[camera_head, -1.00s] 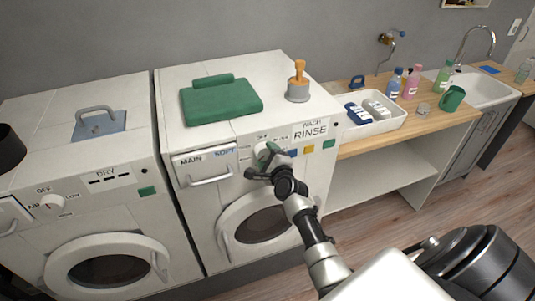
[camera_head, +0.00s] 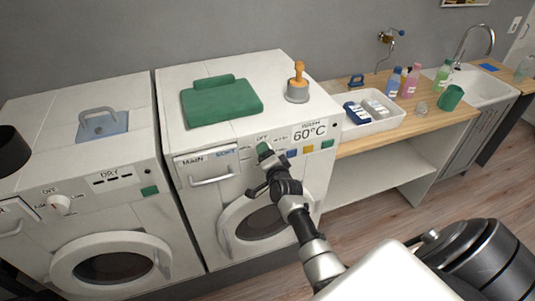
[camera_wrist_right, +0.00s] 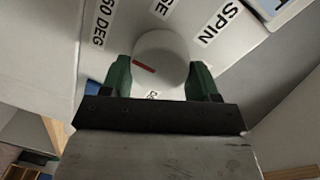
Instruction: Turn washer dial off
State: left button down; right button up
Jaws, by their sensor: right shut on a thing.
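The white washer (camera_head: 236,112) stands in the middle of the head view; its display (camera_head: 310,131) reads WASH 60°C. The washer dial (camera_wrist_right: 160,56) is a round white knob with a red pointer line, seen in the right wrist view. The line points toward the 60 DEG label (camera_wrist_right: 101,22). My right gripper (camera_head: 267,151) is shut on the dial, its green fingers on either side of it. In the head view the gripper mostly hides the dial. The OFF label (camera_head: 262,137) shows above it. My left gripper is not in view.
A dryer (camera_head: 93,210) with its own dial (camera_head: 61,203) stands at left. A folded green towel (camera_head: 221,102) and an orange-handled object (camera_head: 298,80) sit on the washer. At right, a wooden counter (camera_head: 426,119) holds a white tray (camera_head: 391,127) and bottles beside a sink.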

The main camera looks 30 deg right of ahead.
jog(key=m+b, duration=0.3)
jog(key=m, duration=0.8)
jog(key=m+t+b, duration=0.1)
jog(key=m+b, duration=0.2)
jog(key=m, duration=0.9)
jog(key=f+m+y+b, duration=0.1)
jog(key=m+b, duration=0.2)
jog(key=m, duration=0.9)
jog(key=shift+a+t+b, duration=0.4)
jog(key=o, duration=0.9)
jog(key=shift+w, duration=0.1)
